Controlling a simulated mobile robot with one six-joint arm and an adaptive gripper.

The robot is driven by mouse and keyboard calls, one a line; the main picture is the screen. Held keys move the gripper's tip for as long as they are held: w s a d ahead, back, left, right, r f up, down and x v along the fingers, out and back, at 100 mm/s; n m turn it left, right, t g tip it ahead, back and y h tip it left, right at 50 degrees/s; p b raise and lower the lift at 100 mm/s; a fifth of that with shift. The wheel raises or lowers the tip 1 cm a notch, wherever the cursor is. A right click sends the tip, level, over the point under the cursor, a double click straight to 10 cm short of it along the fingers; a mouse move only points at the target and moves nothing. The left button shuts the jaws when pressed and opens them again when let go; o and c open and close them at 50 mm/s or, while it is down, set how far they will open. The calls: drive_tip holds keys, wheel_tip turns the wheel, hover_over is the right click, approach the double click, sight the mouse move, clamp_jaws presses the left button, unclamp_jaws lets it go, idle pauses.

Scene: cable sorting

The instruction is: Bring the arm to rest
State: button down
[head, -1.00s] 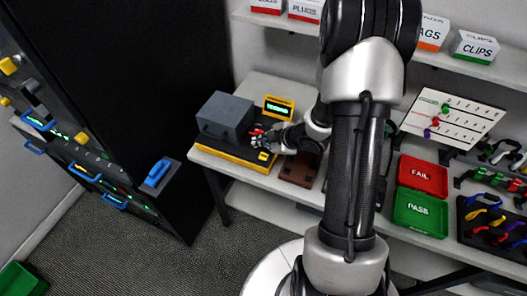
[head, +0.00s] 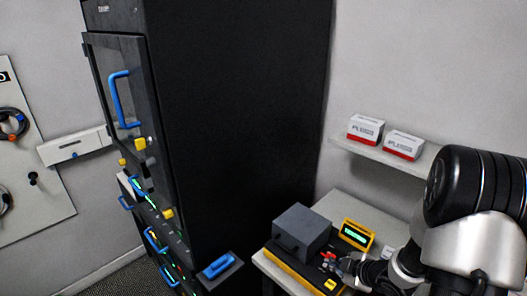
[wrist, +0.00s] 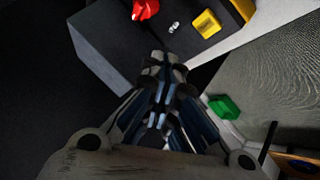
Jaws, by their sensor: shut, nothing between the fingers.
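My gripper (head: 345,265) is at the end of my arm, in the lower right of the head view, beside the front of the grey box (head: 302,230) on its black and yellow base. In the wrist view my gripper (wrist: 168,62) has its fingers together with nothing between them. A red part (wrist: 145,8) and a yellow button (wrist: 207,23) on the base show just past the fingertips. I cannot tell whether the fingers touch the base.
A tall black rack (head: 235,120) with blue handles stands left of the bench (head: 340,208). A yellow-framed green display (head: 356,234) is behind my gripper. A shelf (head: 378,152) with white and red boxes hangs above. A green object (wrist: 223,107) lies beyond my gripper in the wrist view.

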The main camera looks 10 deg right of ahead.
drive_tip(key=s+r+m+g+h+b, duration=0.1)
drive_tip(key=s+r+m+h, duration=0.25)
drive_tip(key=r, duration=0.45)
drive_tip(key=s+r+m+h+b, duration=0.15)
drive_tip(key=r+m, duration=0.25)
drive_tip(key=r, duration=0.5)
drive_tip(key=s+a+r+m+g+y, duration=0.1)
drive_tip(key=s+a+m, duration=0.1)
drive_tip(key=s+a, duration=0.5)
drive_tip(key=s+a+r+m+g+y+b, duration=0.1)
drive_tip(key=s+a, duration=0.5)
drive_tip(key=s, duration=0.7)
drive_tip(key=shift+s+a+r+m+g, duration=0.2)
drive_tip(key=shift+a+r+m+g, duration=0.4)
drive_tip(key=shift+m, duration=0.55)
drive_tip(key=c, duration=2.3)
unclamp_jaws()
drive_tip(key=shift+d+r, duration=0.1)
drive_tip(key=shift+d, duration=0.15)
